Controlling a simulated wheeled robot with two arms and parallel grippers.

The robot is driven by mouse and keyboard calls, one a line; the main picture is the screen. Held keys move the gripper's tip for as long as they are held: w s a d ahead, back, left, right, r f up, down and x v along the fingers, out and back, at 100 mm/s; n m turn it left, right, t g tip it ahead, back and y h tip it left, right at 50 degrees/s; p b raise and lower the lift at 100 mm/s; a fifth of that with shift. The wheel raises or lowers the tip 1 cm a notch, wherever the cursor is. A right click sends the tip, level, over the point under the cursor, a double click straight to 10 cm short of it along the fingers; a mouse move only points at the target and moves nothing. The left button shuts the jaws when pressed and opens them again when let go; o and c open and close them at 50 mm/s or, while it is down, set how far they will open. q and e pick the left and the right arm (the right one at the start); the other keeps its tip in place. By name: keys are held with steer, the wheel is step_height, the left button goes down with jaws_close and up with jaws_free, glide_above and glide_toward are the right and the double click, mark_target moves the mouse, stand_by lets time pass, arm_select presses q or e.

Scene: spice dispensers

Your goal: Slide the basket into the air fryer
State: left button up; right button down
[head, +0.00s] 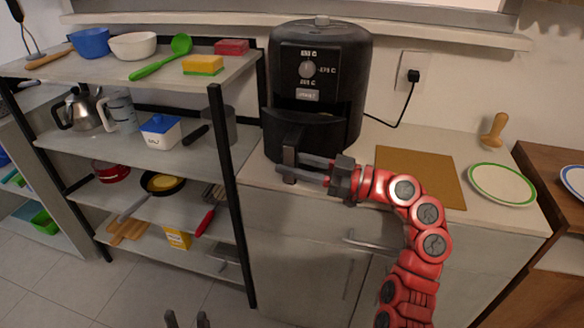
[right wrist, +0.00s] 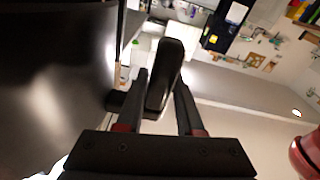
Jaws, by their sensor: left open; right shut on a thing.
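The black air fryer (head: 318,78) stands on the counter, with a dial on its upper front. Its basket (head: 300,127) is partly pulled out, with a dark gap above its front. The basket handle (head: 291,152) points toward me. My right gripper (head: 292,170) is shut on the handle, its fingers on either side of it. In the right wrist view the handle (right wrist: 165,72) stands between the two fingers of the gripper (right wrist: 163,95). My left gripper (head: 187,320) shows only its fingertips at the bottom edge, open, empty and far from the fryer.
A brown board (head: 420,176) and a green-rimmed plate (head: 502,184) lie on the counter (head: 385,137) to the right. A shelf rack (head: 232,190) with several kitchen items stands to the left. A power cord (head: 400,118) runs behind the fryer to the wall outlet.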

steer(key=shift+c, duration=2.3)
jaws_free()
steer(key=v, duration=1.7)
steer(key=shift+d, duration=0.2)
steer(key=shift+s, duration=0.1)
